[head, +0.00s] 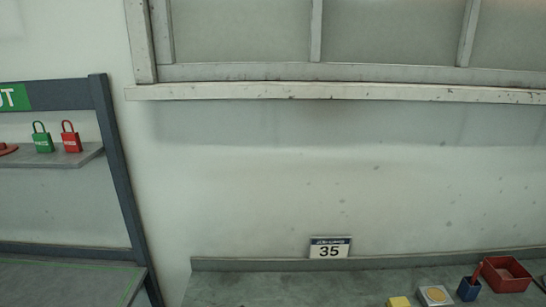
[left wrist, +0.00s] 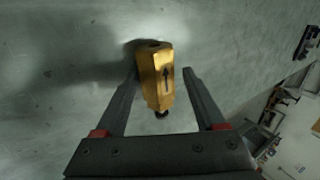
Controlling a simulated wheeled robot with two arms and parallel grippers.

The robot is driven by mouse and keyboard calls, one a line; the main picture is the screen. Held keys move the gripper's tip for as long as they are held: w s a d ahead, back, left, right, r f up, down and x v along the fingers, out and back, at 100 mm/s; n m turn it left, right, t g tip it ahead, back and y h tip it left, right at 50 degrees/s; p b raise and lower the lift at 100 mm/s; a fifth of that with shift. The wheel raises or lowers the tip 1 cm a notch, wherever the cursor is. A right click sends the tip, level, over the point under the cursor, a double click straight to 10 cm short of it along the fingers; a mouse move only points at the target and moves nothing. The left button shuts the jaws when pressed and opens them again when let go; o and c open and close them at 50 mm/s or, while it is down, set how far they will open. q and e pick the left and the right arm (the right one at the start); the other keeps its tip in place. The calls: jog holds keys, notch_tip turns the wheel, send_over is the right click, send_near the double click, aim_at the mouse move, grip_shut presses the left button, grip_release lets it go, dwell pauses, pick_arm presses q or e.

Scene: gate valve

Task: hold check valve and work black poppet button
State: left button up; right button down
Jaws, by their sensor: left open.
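The check valve (left wrist: 157,72) is a brass-coloured block with a black arrow on its face, in the middle of the left wrist view. A dark round opening shows at its far end. A small black knob, seemingly the poppet button (left wrist: 162,114), shows at its near end. My left gripper (left wrist: 159,74) is open, with one finger on each side of the valve. The right finger looks apart from it; whether the left finger touches it I cannot tell. Neither gripper shows in the head view, and my right gripper is in no view.
In the head view a bench (head: 270,288) carries a yellow block (head: 399,302), a pale tile (head: 435,295), a blue cup (head: 468,289) and a red bin (head: 507,274) at the right. A shelf (head: 85,157) with padlocks is at left. The bench's left part looks clear.

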pick_arm(q)
jog(key=shift+a+f, duration=0.15)
jog(key=shift+a, duration=0.05)
